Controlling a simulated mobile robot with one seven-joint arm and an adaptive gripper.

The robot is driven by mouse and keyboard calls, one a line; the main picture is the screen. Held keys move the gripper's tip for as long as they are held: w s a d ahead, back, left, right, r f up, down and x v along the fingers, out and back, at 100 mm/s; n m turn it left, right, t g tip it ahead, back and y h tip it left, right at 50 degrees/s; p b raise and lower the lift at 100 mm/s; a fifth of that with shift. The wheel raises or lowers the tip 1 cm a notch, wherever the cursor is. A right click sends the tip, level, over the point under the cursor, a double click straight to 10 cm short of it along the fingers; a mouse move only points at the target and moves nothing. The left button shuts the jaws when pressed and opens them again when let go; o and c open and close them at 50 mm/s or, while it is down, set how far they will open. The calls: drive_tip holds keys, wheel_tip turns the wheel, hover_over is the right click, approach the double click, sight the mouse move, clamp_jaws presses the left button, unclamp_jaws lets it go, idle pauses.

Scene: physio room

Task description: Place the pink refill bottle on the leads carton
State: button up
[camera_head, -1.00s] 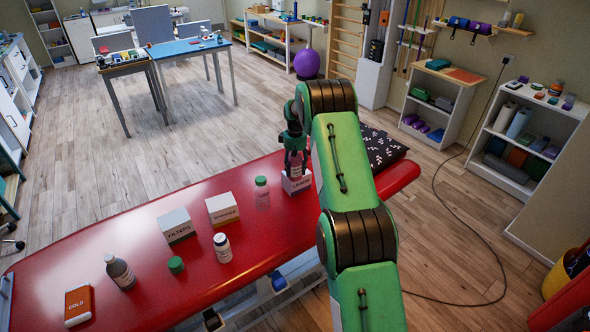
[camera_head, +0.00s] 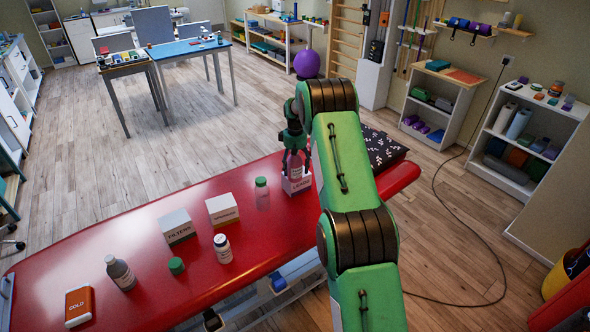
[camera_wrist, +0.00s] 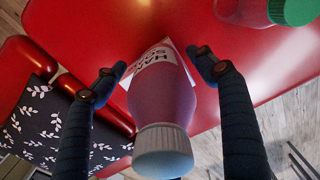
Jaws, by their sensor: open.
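The pink refill bottle (camera_head: 295,170) stands on the leads carton (camera_head: 298,186) near the far right part of the red couch. In the wrist view the bottle (camera_wrist: 163,105) shows a pale cap and a white label, and it hides most of the carton. My gripper (camera_head: 295,157) is above the carton with its fingers around the bottle. In the wrist view my gripper (camera_wrist: 157,62) is open, one finger on each side of the bottle, with visible gaps.
A clear bottle with a green cap (camera_head: 262,193) stands just left of the carton. The filters carton (camera_head: 177,227), another white carton (camera_head: 222,209), and a white jar (camera_head: 222,249) stand further left. A dark patterned cushion (camera_head: 382,148) lies to the right.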

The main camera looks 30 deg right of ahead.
wheel_tip(320, 180, up, 11)
drive_tip(key=shift+f+p, duration=0.15)
drive_tip(key=shift+p, duration=0.9)
drive_tip(key=shift+a+r, duration=0.1)
drive_tip(key=shift+r, duration=0.2)
drive_tip(key=s+a+r+t, duration=0.1)
drive_tip(key=s+a+r, duration=0.2)
drive_tip(key=a+r, duration=0.45)
drive_tip(key=s+a+r, duration=0.4)
drive_tip(key=a+r, duration=0.1)
drive_tip(key=r, duration=0.5)
drive_tip(key=s+a+r+t, duration=0.2)
drive_tip(key=s+a+r, duration=0.9)
drive_tip(key=s+a, duration=0.1)
drive_tip(key=s+a+r+t, duration=0.1)
drive_tip(key=s+a+r, duration=0.1)
drive_tip(key=s+a, duration=0.5)
drive_tip(key=s+a+r, duration=0.2)
drive_tip(key=s+a, duration=0.1)
drive_tip(key=s, duration=0.7)
drive_tip(key=s+a+f, duration=0.2)
drive_tip(key=s, duration=0.6)
drive_tip(key=s+a+f+m+t, duration=0.1)
drive_tip(key=s+a+f, duration=0.2)
drive_tip(key=s, duration=0.5)
drive_tip(key=shift+s+f+t, duration=0.2)
drive_tip(key=shift+s+t, duration=0.1)
drive_tip(key=shift+s, duration=0.1)
